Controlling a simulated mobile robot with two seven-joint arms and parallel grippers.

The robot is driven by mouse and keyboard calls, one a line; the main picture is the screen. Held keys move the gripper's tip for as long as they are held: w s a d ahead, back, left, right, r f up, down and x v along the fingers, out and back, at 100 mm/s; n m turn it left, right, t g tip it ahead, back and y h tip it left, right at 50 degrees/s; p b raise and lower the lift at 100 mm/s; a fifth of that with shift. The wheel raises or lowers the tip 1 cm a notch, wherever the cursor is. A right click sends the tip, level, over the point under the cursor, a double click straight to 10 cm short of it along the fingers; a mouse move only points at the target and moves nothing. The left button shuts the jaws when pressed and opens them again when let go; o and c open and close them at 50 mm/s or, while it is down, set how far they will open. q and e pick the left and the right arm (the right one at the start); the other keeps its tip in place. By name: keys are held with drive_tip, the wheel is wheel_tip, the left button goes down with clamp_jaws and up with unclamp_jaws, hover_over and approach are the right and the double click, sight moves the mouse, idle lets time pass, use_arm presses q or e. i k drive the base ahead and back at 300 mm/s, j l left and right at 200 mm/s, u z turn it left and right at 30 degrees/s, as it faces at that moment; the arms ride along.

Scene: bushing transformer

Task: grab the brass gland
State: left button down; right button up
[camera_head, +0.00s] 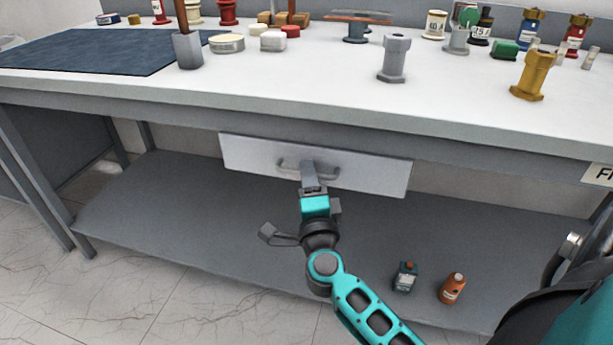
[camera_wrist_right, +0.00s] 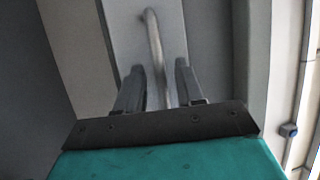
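The brass gland (camera_head: 533,76) stands upright on the right part of the white worktop, a gold hexagonal-flanged piece. A grey piece of similar shape (camera_head: 395,58) stands to its left. My right gripper (camera_head: 309,174) is below the worktop at the drawer handle (camera_head: 293,167), well below and left of the gland. In the right wrist view the handle (camera_wrist_right: 155,48) passes between the two fingers (camera_wrist_right: 158,88), which stand apart with a small gap beside the bar. My left gripper is not in view.
The drawer front (camera_head: 375,172) hangs under the worktop (camera_head: 300,85). A dark mat (camera_head: 100,50) and a grey holder (camera_head: 187,50) are at the left. Small bottles (camera_head: 452,288) stand on the lower shelf (camera_head: 170,225). Several jars and parts line the back right.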

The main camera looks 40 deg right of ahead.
sight(529, 87)
drive_tip(key=k+j, duration=0.25)
drive_tip(key=j, duration=0.2)
drive_tip(key=k+j, duration=0.25)
drive_tip(key=j, duration=0.15)
drive_tip(key=k+j, duration=0.1)
drive_tip(key=k, duration=0.15)
